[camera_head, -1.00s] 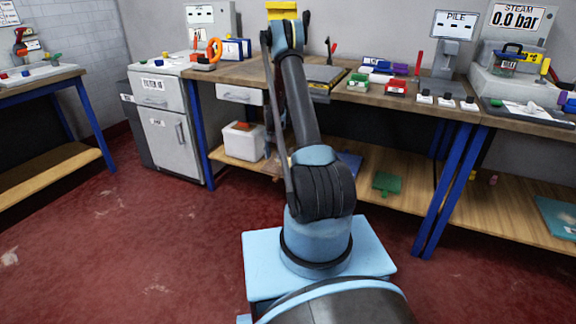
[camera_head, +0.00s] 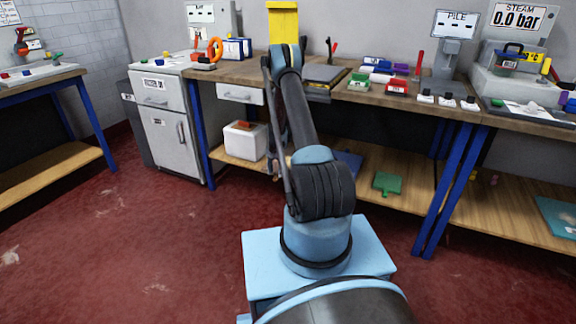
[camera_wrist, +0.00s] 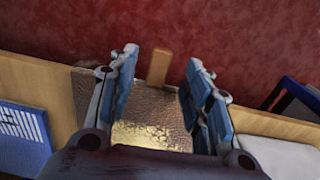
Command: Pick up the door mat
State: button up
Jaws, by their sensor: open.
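A brown, glossy, textured flat piece (camera_wrist: 150,102), which I take to be the door mat, lies on the low wooden shelf in the wrist view. A tan tab (camera_wrist: 159,68) sticks out from its edge over the red floor. My gripper (camera_wrist: 162,57) is open, its two blue-padded fingers on either side of the tab and mat. The tab appears between the fingertips, and I see no clear contact. My wrist hides the mat's lower part.
On the shelf, a white bin (camera_head: 244,141) stands left of my arm and a green tabbed piece (camera_head: 387,183) lies right. A blue striped piece (camera_wrist: 22,135) flanks the mat in the wrist view. The workbench top (camera_head: 335,97) overhangs the shelf. The red floor is clear.

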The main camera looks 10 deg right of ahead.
aim_at(276, 178)
notch_tip(276, 178, down, 4)
jog(key=shift+f, duration=0.1)
grip_shut()
dwell(0.5)
